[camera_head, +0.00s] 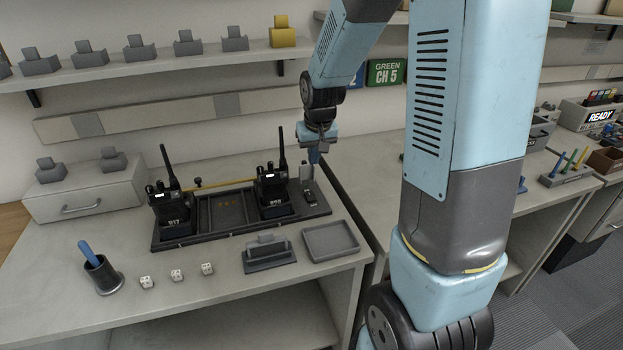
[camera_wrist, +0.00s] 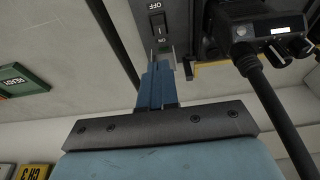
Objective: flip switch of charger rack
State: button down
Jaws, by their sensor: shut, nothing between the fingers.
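The charger rack (camera_head: 322,208) is a dark tray on the bench with two radios (camera_head: 272,185) standing in it. Its switch panel is at the right end of the rack in the head view. In the wrist view the switch (camera_wrist: 160,22) is a small dark rocker on a grey panel, with OFF lettered at one end and ON at the other. My gripper (camera_wrist: 160,60) is shut and empty. Its fingertips are close to the ON end; I cannot tell whether they touch. In the head view my gripper (camera_head: 316,155) is above the rack's right end.
A radio with its antenna stands close to the right of my gripper in the wrist view. A grey holder (camera_head: 268,252), an empty tray (camera_head: 330,240), white dice (camera_head: 177,275) and a cup (camera_head: 103,273) stand in front of the rack. A shelf (camera_head: 160,65) runs behind.

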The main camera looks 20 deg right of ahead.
aim_at(309, 194)
jog(key=shift+f, duration=0.1)
jog(key=x, duration=1.3)
jog(key=shift+w+f, duration=0.15)
jog(key=shift+f, duration=0.2)
jog(key=shift+d, duration=0.1)
dwell(0.4)
jog(key=shift+s, duration=0.8)
